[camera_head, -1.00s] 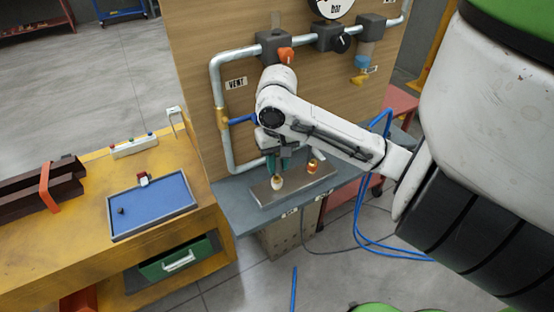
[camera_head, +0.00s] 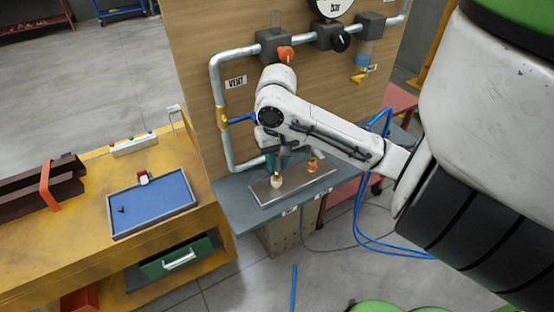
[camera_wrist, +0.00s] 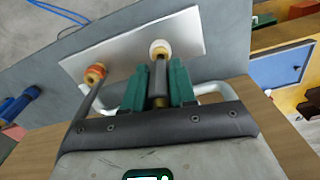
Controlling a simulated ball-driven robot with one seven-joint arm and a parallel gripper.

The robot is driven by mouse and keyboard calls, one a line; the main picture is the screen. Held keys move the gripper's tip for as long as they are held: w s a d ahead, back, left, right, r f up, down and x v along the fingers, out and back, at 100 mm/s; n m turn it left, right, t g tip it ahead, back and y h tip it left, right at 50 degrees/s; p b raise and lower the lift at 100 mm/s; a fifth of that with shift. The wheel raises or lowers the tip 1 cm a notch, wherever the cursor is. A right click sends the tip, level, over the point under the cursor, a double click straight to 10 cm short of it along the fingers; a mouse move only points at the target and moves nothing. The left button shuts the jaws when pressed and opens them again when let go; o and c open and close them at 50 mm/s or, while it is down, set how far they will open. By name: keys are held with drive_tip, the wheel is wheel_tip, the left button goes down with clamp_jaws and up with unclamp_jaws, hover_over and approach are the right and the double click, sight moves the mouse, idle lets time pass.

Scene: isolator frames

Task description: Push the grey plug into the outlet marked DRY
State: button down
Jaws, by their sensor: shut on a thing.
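My gripper (camera_wrist: 160,85) has green jaws shut on the grey plug (camera_wrist: 160,78). In the head view my gripper (camera_head: 280,160) is above the left outlet. This outlet (camera_wrist: 160,47) has a white collar and a brass-coloured ring; in the head view (camera_head: 277,183) it stands on a metal plate. The plug lines up with it and their ends meet or nearly meet in the wrist view; I cannot tell how deep it sits. A second outlet (camera_head: 312,165), with an orange-red collar, stands to the right (camera_wrist: 95,73). The label lettering is too small to read.
The metal plate (camera_head: 262,196) lies on a grey shelf (camera_head: 238,213) against a wooden panel (camera_head: 200,70) with pipes and valves. Blue hoses (camera_head: 362,225) hang at the right. A yellow bench (camera_head: 85,220) with a blue tray (camera_head: 150,222) stands at the left.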

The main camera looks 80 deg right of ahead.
drive_tip(key=shift+f+b, duration=1.05)
drive_tip(key=shift+f, duration=0.35)
drive_tip(key=c, duration=0.8)
unclamp_jaws()
drive_tip(key=shift+r, duration=0.1)
wheel_tip(320, 180, up, 11)
drive_tip(key=shift+f+p, duration=0.2)
drive_tip(key=shift+p, duration=0.95)
